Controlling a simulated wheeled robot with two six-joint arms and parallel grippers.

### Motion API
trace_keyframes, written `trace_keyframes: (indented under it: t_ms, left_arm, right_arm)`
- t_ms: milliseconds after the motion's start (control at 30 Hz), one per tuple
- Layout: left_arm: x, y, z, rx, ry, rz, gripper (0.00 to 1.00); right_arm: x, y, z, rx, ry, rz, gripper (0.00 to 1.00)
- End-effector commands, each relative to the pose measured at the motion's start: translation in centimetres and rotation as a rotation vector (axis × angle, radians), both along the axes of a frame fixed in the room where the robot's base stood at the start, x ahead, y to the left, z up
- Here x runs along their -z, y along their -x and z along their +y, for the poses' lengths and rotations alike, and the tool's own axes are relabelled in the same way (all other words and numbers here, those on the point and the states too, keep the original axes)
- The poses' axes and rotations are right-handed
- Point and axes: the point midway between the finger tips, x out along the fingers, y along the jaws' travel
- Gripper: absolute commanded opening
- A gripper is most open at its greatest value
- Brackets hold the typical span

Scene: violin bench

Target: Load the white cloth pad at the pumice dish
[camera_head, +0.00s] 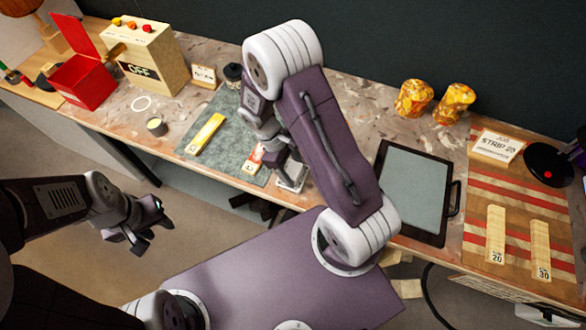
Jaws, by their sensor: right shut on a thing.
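A white block-like thing (291,178), which looks like the white cloth pad, is at the front right edge of the grey-green mat. My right gripper (287,168) is directly above it and appears shut on it; the arm hides part of the jaws. A small round cup (157,127) with dark contents stands left of the mat; it may be the pumice dish, but I cannot tell for sure. My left gripper (138,235) hangs empty in front of the bench at the left, with its fingers apart.
The grey-green mat (222,152) holds a yellow bar (207,133) and a red-and-white item (254,158). A black-framed tray (414,190) and striped board (518,215) lie right.

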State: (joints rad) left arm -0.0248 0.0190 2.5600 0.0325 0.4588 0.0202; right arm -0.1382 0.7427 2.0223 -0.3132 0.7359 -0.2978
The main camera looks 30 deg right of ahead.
Motion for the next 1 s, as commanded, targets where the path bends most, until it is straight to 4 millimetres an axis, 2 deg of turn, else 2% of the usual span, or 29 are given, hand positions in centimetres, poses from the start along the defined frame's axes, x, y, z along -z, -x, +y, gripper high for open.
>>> trace_keyframes:
  t_ms: [433,1000]
  left_arm:
    - [-0.4,0.0,0.0,0.0,0.0,0.0,0.36]
    - [-6.2,0.0,0.0,0.0,0.0,0.0,0.36]
  right_arm:
    - [-0.3,0.1,0.0,0.001,-0.001,0.003,0.3]
    - [-6.1,0.1,0.0,0.0,-0.001,0.001,0.3]
